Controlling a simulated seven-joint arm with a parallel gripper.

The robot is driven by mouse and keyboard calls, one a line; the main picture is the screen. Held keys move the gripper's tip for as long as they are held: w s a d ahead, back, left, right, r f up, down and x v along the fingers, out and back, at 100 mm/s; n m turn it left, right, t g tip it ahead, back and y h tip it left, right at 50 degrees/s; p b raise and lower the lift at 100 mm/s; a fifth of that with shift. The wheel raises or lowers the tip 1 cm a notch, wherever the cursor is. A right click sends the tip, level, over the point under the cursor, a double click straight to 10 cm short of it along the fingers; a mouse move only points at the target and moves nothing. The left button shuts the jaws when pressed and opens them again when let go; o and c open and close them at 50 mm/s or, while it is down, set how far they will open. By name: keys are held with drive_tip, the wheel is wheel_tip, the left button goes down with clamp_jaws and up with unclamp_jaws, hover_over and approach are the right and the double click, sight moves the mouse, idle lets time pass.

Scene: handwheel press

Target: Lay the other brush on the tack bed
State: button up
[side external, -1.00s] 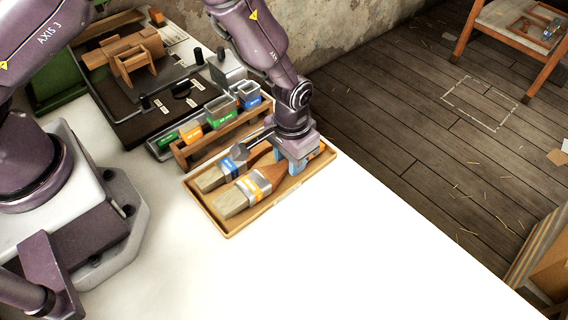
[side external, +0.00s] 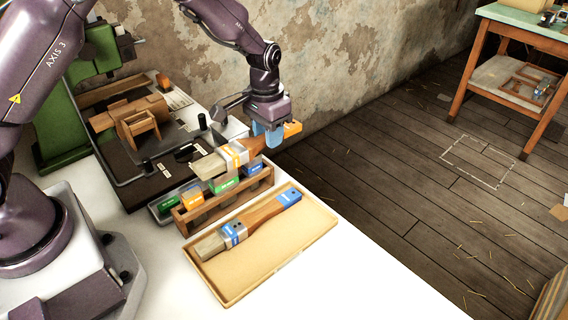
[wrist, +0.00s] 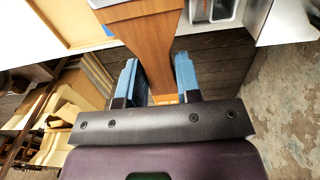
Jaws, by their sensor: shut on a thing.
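My gripper (side external: 268,133) is shut on the wooden handle of the orange-banded brush (side external: 235,154) and holds it above the small wooden rack. Its pale bristles point left and its orange handle end sticks out right of the fingers. In the wrist view the brown handle (wrist: 150,45) runs between the blue finger pads of my gripper (wrist: 157,65). The blue-banded brush (side external: 263,213) lies in the shallow tan tray (side external: 285,247), along its rack side. No surface is clearly marked as the tack bed; I cannot tell which it is.
A wooden rack (side external: 225,204) with several coloured tins stands behind the tray, under the held brush. Behind it is a dark press bed (side external: 150,175) with a wooden frame piece (side external: 142,122) and a green machine (side external: 85,100). The white tabletop in front is clear.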

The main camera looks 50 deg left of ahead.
drive_tip(key=s+a+r, duration=0.1)
drive_tip(key=a+r, duration=0.1)
drive_tip(key=a, duration=2)
drive_tip(key=s+a, duration=0.3)
drive_tip(key=a, duration=0.2)
drive_tip(key=s+a+r, duration=0.1)
drive_tip(key=s+a, duration=0.2)
drive_tip(key=a, duration=0.3)
drive_tip(key=s+a, duration=0.2)
drive_tip(key=a, duration=0.3)
drive_tip(key=shift+s+a+r, duration=0.15)
drive_tip(key=shift+s+r, duration=0.05)
drive_tip(key=shift+s, duration=0.2)
drive_tip(key=shift+s+a, duration=0.2)
drive_tip(key=shift+s+a+f, duration=0.2)
drive_tip(key=shift+f, duration=0.65)
drive_tip(key=shift+w+d, duration=0.25)
drive_tip(key=shift+w, duration=0.05)
drive_tip(key=shift+s, duration=0.1)
